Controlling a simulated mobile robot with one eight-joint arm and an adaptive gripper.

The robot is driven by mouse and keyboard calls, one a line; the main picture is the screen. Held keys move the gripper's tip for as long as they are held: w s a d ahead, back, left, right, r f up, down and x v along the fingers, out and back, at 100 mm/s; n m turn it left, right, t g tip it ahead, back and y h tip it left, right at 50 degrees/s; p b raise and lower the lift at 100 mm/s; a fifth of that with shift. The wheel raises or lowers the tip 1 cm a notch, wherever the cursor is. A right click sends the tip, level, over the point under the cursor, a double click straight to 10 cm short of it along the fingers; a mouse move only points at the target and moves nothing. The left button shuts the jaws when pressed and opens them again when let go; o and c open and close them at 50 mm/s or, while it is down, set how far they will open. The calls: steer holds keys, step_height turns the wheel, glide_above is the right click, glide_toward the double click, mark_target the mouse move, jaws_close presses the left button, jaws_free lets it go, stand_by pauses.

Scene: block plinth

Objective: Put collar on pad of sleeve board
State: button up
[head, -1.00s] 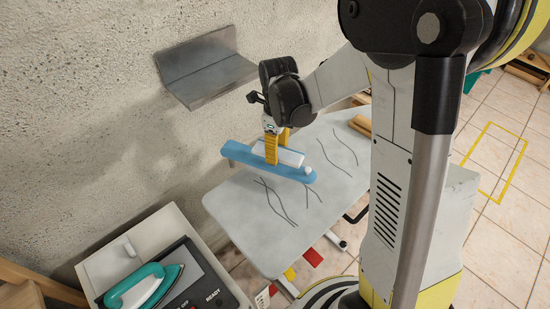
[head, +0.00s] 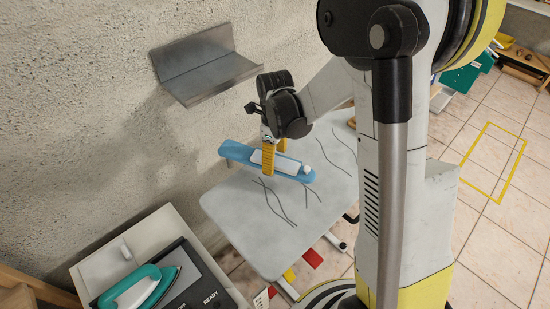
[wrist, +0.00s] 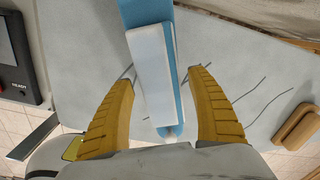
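The white slab, which I take to be the collar (head: 264,157), lies over the blue sleeve board (head: 229,150). In the wrist view the collar (wrist: 152,65) covers the board's left and middle part, with a blue strip (wrist: 181,45) bare along its right. It looks laid flat on the pad, but I cannot see the contact beneath. My gripper (head: 275,172) is low over the board. In the wrist view my gripper (wrist: 163,80) is open, with its yellow fingers on either side of the collar. The left fingertip is close to the collar's edge; the right stands clear.
The board sits on a grey table (head: 240,212) with dark wavy lines. A metal shelf (head: 205,80) juts from the wall behind. A teal iron (head: 138,288) stands on a cabinet at lower left. A wooden block (wrist: 296,126) lies to the right in the wrist view.

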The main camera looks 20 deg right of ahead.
step_height(320, 180, up, 12)
steer(key=p, duration=0.4)
steer(key=s+r+n+t, duration=0.3)
steer(key=s+r+n, duration=0.2)
steer(key=n, duration=0.8)
steer(key=s+a+r+n+t, duration=0.1)
steer(key=s+r+n+t, duration=0.3)
steer(key=s+n, duration=0.6)
steer(key=n, duration=0.3)
steer(key=shift+s+r+n, duration=0.4)
